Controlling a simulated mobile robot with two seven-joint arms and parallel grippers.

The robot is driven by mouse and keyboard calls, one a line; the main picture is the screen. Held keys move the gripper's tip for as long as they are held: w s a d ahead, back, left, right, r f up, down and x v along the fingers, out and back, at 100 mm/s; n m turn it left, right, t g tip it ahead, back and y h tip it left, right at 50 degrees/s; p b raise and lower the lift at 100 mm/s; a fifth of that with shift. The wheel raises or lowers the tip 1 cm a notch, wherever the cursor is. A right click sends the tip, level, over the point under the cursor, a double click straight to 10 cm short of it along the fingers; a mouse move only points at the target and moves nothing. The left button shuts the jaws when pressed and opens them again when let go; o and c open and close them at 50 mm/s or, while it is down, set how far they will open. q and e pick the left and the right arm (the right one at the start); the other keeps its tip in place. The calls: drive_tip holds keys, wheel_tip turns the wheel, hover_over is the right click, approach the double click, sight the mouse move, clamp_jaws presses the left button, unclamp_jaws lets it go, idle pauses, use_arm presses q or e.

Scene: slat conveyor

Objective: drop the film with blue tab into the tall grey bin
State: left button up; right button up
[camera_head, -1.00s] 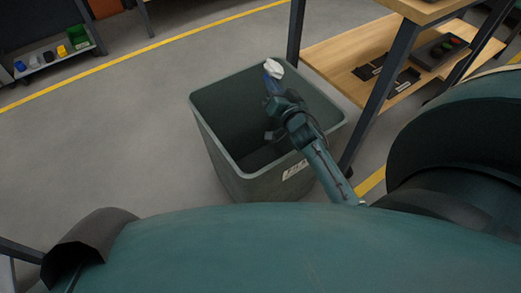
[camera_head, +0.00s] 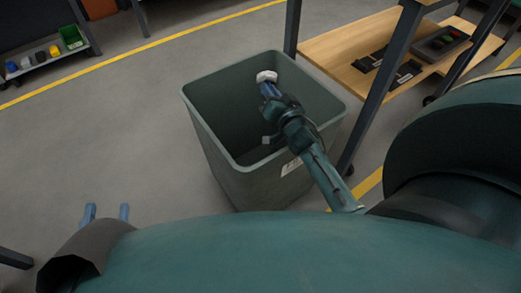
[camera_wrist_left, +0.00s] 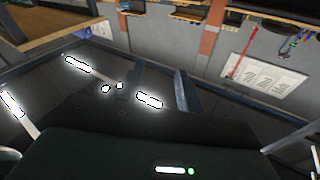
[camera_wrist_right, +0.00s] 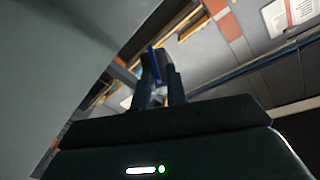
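The film (camera_head: 266,76) is a small crumpled white piece at the tips of my right gripper (camera_head: 268,86). The right gripper looks shut on it, over the tall grey bin (camera_head: 225,170), towards its far side. In the right wrist view, a narrow blue strip, probably the tab (camera_wrist_right: 154,55), shows at the fingers (camera_wrist_right: 162,82). I cannot tell the film's exact height against the bin rim. My left gripper (camera_head: 106,211) is at the lower left of the head view, its two blue fingers apart with nothing seen between them.
A wooden-shelved bench (camera_head: 340,50) with dark devices stands right of the bin. A low shelf (camera_head: 45,62) with small coloured items and a green box (camera_head: 71,38) is at the far left. The grey floor (camera_head: 110,130) left of the bin is clear.

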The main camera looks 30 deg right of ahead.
drive_tip(key=shift+o, duration=1.4)
